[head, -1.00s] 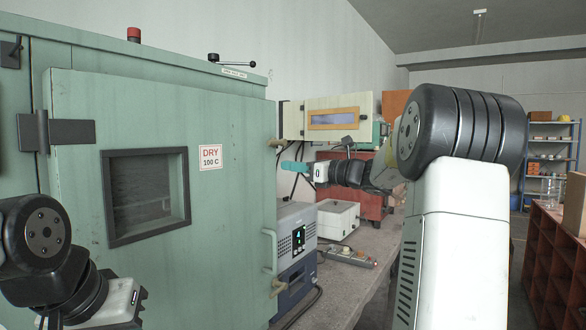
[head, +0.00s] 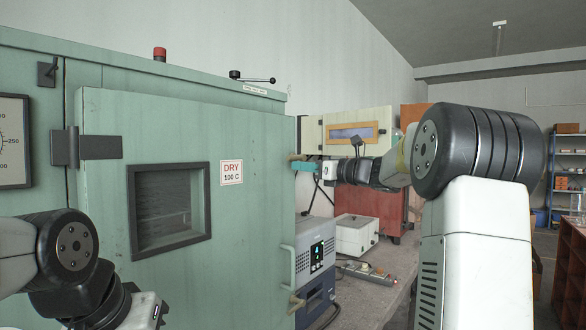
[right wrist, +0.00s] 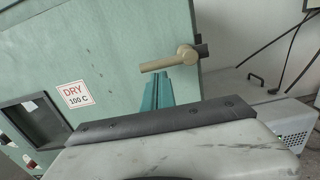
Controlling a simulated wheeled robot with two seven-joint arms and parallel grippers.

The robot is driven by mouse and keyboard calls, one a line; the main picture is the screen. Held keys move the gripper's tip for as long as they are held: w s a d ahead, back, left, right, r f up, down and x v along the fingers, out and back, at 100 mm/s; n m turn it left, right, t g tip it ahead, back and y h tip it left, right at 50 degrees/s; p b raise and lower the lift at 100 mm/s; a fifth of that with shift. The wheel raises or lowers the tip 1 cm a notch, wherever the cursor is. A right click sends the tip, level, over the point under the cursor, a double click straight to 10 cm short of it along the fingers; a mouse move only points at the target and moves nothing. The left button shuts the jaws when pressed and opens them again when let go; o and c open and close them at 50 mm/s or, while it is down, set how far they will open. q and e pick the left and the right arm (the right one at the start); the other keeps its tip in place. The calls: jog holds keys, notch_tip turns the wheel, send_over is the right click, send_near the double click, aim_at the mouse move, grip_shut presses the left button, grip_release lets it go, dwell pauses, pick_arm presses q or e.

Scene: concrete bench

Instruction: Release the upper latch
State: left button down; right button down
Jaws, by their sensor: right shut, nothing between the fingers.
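The upper latch (head: 297,157) is a beige lever on the right edge of the green oven door (head: 105,190), which is shut. In the right wrist view the latch (right wrist: 168,62) points left from a dark pivot, slightly tilted. My right gripper (head: 303,166) has teal fingers, shut and empty, just below the latch. In the right wrist view the fingertips (right wrist: 158,80) are right under the lever; I cannot tell whether they touch it. My left gripper's white body (head: 147,312) shows at the bottom left; its fingers are out of frame.
A lower latch (head: 297,302) and a door handle (head: 288,262) are on the same door edge. A grey-blue instrument (head: 316,262) and a white box (head: 356,235) stand on the bench to the right. A power strip (head: 365,272) lies in front of the box.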

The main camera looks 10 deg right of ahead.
jog(key=shift+r+m, duration=0.25)
jog(key=shift+m, duration=0.35)
jog(key=r+m, duration=0.1)
jog(key=m, duration=0.1)
jog(key=r+m, duration=0.1)
jog(key=m, duration=0.1)
jog(key=shift+s+a, duration=0.15)
jog(key=shift+s, duration=0.05)
jog(key=shift+w+d+r+m+h, duration=0.1)
jog(key=shift+w+d+r+m, duration=0.3)
jog(key=shift+r+m, duration=0.5)
jog(key=shift+w+d+r+m+h, duration=0.1)
jog(key=shift+w+d+r+m, duration=0.25)
jog(key=shift+r+m, duration=0.55)
jog(key=shift+w+d+r+m+h, duration=0.1)
jog(key=shift+w+d+r+m, duration=0.35)
jog(key=shift+m, duration=0.75)
jog(key=shift+d+r, duration=0.15)
jog(key=shift+r, duration=0.15)
